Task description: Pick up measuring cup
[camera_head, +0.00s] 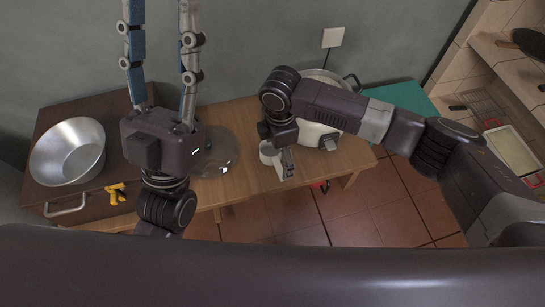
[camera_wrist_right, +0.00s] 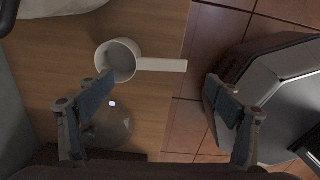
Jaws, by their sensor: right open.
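The measuring cup (camera_wrist_right: 119,62) is a white round cup with a straight flat handle, lying on the wooden table near its edge, and its handle points right toward the floor side in the right wrist view. In the head view the cup (camera_head: 267,152) shows partly behind my right gripper. My right gripper (camera_wrist_right: 158,88) is open and empty above the table; in the wrist view its left fingertip overlaps the cup's lower rim, and the handle shows just beyond the gap between the fingers. I cannot tell whether it touches. My left gripper (camera_head: 160,48) is open, fingers upward and apart, tips near the top picture edge.
A clear glass vessel (camera_head: 218,158) stands left of the cup. A pale pot (camera_head: 310,134) with a dark handle stands behind my right arm. Tiled floor lies beyond the edge.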

